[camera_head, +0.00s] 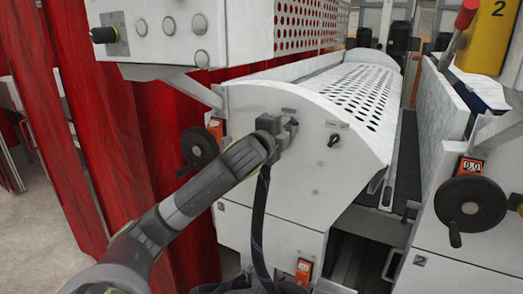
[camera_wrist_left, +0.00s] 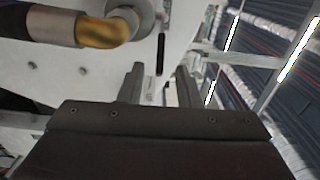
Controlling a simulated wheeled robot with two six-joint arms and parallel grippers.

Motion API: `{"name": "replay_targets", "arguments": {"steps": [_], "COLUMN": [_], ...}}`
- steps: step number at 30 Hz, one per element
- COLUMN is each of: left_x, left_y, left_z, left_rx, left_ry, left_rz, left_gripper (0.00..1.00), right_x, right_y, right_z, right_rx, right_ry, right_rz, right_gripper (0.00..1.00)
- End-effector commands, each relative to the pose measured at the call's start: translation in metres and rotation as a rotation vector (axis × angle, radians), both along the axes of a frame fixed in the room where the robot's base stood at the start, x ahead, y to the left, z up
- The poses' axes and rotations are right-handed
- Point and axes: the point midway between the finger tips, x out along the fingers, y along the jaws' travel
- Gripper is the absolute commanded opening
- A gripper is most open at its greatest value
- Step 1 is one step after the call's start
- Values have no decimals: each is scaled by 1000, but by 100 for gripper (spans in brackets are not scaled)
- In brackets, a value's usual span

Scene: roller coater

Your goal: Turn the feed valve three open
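My left gripper (camera_head: 288,130) is up against the white end panel (camera_head: 240,105) of the roller machine in the head view. In the left wrist view its two grey fingers (camera_wrist_left: 160,85) stand apart, with a gap between them. A slim black bar (camera_wrist_left: 160,54) lies just beyond the gap, roughly in line with it; it looks like a handle. I cannot tell whether the fingers touch it. No part is clearly labelled as feed valve three; the gripper may hide it in the head view. My right gripper is not in view.
A small black switch (camera_head: 334,140) sits on the panel right of the gripper. Black handwheels stand at left (camera_head: 199,147) and right (camera_head: 470,204). A brass and silver pipe fitting (camera_wrist_left: 103,30) is close at upper left in the wrist view. Red curtains (camera_head: 130,150) hang at left.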

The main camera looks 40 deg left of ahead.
Motion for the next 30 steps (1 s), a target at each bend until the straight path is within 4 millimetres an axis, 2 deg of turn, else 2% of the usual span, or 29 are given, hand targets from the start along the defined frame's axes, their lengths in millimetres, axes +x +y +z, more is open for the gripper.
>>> {"name": "replay_targets", "arguments": {"steps": [1,6,13,21,30], "left_x": [-10,-38,-69,-95,-114], "left_y": [-2,-9,-16,-22,-24], "left_z": [-3,-3,-3,-2,-1], "left_rx": [7,8,8,7,5], "left_ry": [1,2,3,4,0], "left_rz": [-1,0,0,0,5], "left_gripper": [31,31,31,31,31], "right_x": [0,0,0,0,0], "right_y": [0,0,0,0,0], "right_z": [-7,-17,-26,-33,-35], "right_rx": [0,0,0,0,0], "right_ry": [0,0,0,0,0], "right_rz": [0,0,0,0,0], "right_gripper": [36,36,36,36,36]}}
